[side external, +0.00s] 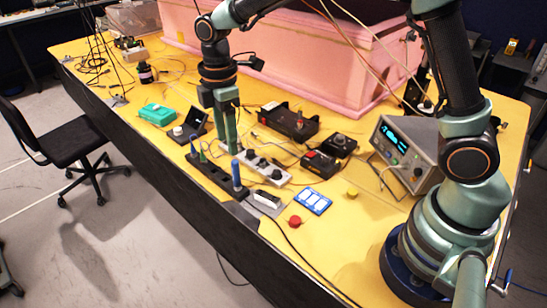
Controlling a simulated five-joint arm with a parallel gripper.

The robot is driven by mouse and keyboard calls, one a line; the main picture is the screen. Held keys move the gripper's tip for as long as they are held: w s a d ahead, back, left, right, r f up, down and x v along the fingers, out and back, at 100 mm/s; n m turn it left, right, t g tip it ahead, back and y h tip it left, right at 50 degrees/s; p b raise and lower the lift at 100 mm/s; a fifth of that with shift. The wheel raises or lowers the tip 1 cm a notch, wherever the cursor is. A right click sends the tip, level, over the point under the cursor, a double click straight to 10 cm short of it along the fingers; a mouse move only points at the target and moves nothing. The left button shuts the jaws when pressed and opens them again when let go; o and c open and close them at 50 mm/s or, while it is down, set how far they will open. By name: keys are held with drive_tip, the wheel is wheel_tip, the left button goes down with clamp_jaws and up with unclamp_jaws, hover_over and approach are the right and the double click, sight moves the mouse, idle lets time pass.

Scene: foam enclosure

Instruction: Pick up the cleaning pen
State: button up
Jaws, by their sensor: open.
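A long black holder (212,172) lies near the table's front edge. A slim blue upright piece (193,145) and a green one (202,153) stand at its left end. A thicker blue upright piece (237,173) stands at its right end. I cannot tell which of these is the cleaning pen. My gripper (229,150) points down just behind the holder, between the green piece and the thicker blue piece. It is open, and I see nothing held in it. Its fingertips are close to a white power strip, and I cannot tell whether they touch it.
The white power strip (270,172) runs behind the holder. Black boxes (290,123), a grey instrument (405,155), a blue tray (313,201), a red button (295,222) and a green case (157,114) surround the area. A pink foam wall (290,65) stands behind. Loose cables cross the yellow table (345,245).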

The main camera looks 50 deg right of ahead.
hover_over(237, 185)
drive_tip(key=w, duration=0.1)
wheel_tip(237, 185, down, 6)
drive_tip(key=shift+s+d+f, duration=0.1)
drive_tip(key=shift+d+f, duration=0.05)
drive_tip(key=shift+f, duration=1.15)
drive_tip(key=shift+s+d+f, duration=0.1)
drive_tip(key=shift+d+f, duration=0.05)
drive_tip(key=shift+f, duration=1.1)
clamp_jaws()
